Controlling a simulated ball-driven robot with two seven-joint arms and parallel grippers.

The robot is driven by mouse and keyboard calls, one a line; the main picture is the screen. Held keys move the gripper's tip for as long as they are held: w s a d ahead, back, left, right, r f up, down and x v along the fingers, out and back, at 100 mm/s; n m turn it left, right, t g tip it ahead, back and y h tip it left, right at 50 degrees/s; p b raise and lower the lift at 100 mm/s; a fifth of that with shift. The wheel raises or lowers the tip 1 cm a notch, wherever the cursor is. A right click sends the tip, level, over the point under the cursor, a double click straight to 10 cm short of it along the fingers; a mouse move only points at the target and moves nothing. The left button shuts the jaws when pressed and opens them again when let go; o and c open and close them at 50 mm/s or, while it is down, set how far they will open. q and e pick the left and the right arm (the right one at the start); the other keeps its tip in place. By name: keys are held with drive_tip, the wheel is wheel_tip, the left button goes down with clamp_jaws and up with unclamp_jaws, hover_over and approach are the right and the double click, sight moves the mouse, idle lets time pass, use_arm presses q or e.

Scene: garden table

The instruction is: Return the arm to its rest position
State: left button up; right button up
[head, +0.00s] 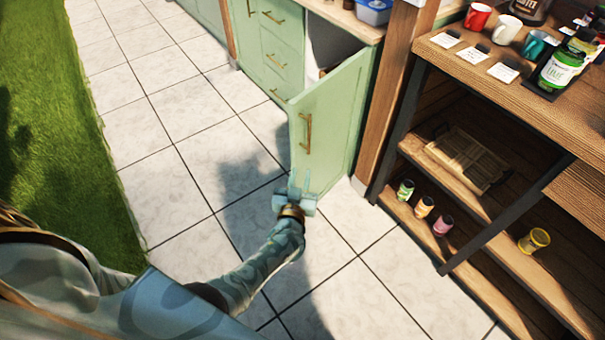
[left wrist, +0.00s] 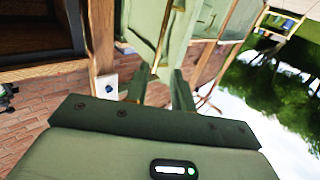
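My left arm (head: 262,268) reaches in from the lower left of the head view. Its left gripper (head: 297,190) is seen in front of the lower edge of an open green cabinet door (head: 330,120); I cannot tell whether they touch. In the left wrist view the two fingers of the gripper (left wrist: 160,84) stand apart with nothing held between them. The green door (left wrist: 150,28) and its brass handle lie beyond the fingers. My right gripper is in neither view.
A wooden shelf unit (head: 412,148) stands at the right, with mugs, cards and jars on top and small jars and a wooden crate (head: 468,158) below. Green drawers (head: 275,45) stand behind the door. Tiled floor (head: 190,140) lies open to the left, bordered by grass (head: 50,120).

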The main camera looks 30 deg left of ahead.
use_arm(q)
drive_tip(key=s+d+f+m+g+h+p, duration=0.1)
drive_tip(key=s+d+f+m+g+h, duration=0.2)
drive_tip(key=s+f, duration=0.5)
drive_tip(key=s+d+f+m+g+h, duration=0.1)
drive_tip(key=s+d+f+g+h, duration=0.2)
drive_tip(key=s+f+g, duration=0.5)
drive_tip(key=s+a+f+m+g+p, duration=0.1)
drive_tip(key=s+a+f+g, duration=0.1)
drive_tip(key=s, duration=1.1)
drive_tip(key=s+a+f+m+g+p, duration=0.1)
drive_tip(key=s+a+f+g, duration=0.1)
drive_tip(key=s, duration=1.1)
drive_tip(key=s+a+f+m+g+p, duration=0.1)
drive_tip(key=s+f, duration=0.3)
drive_tip(key=s, duration=1)
drive_tip(key=shift+a+f+g, duration=0.2)
drive_tip(key=shift+a+g, duration=0.4)
drive_tip(key=shift+a, duration=0.1)
